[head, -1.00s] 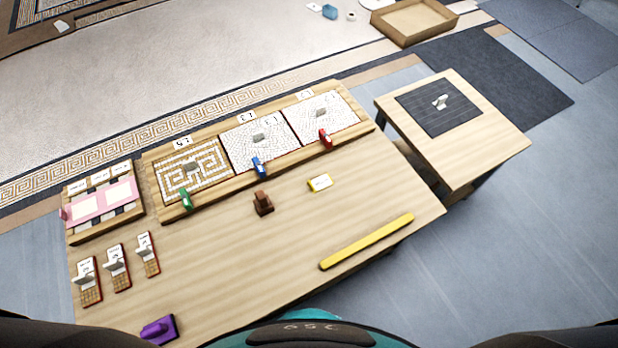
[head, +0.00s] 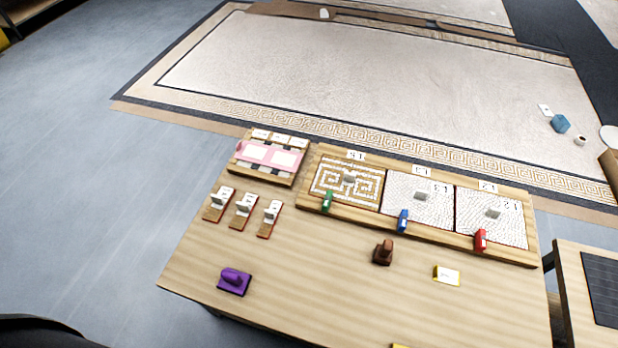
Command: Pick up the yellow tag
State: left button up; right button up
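Neither of my grippers shows in the head view.
Behind the tag, a wooden tray (head: 430,227) holds several mosaic panels with green, blue and red clips. A purple handled block (head: 234,281) and several small tagged pieces (head: 245,206) stand at the left. A side table (head: 572,290) stands at right.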

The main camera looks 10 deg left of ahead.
aim_at(448, 274)
jog(key=z, duration=1.25)
